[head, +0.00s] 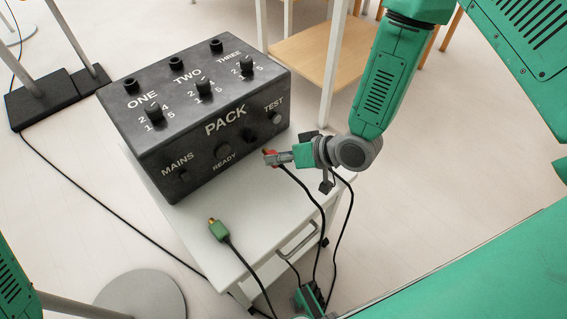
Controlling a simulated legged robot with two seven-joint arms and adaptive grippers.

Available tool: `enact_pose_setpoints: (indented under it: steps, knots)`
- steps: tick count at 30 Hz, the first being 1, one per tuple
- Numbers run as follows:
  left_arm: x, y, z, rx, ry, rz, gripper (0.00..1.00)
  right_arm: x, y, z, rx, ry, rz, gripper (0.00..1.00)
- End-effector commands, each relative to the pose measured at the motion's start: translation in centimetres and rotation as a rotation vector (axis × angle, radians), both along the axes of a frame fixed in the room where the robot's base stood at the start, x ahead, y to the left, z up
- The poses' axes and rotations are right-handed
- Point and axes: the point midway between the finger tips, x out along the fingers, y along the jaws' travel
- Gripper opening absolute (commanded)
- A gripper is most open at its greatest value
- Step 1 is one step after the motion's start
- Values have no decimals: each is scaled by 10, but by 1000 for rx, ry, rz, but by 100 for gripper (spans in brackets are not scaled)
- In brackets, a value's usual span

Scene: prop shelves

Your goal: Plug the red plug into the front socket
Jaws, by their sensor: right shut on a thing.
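The red plug (270,156) is in the fingers of my right gripper (282,157), which is shut on it. It is held in front of the right part of the box's front face, apparently a little clear of it. A black cable hangs from the plug. The dark box marked PACK (196,103) has a dark round fitting (223,151) near READY on its front face. Other small fittings sit near MAINS and TEST. I cannot tell for sure which is the front socket. My left gripper is not in view.
A green plug (218,229) with a cable lies on the white cart top (195,232). Several cables run down past the cart's handle (299,237). Black stand bases (58,97) are at the left. A wooden shelf (305,52) stands behind.

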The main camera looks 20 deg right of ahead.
Motion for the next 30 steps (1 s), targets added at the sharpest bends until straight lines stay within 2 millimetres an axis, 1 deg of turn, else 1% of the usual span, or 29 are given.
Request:
enact_pose_setpoints:
  steps: [11, 14, 22, 30]
  knots:
    - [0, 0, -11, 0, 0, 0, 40, 29, 11, 0, 0, -2, 1, 0]
    - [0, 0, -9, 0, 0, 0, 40, 27, 11, 0, 0, 1, 1, 0]
    - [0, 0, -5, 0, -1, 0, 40, 30, 12, 3, 0, 0, 0, 0]
    - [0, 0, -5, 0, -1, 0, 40, 30, 12, 2, 0, 0, 0, 0]
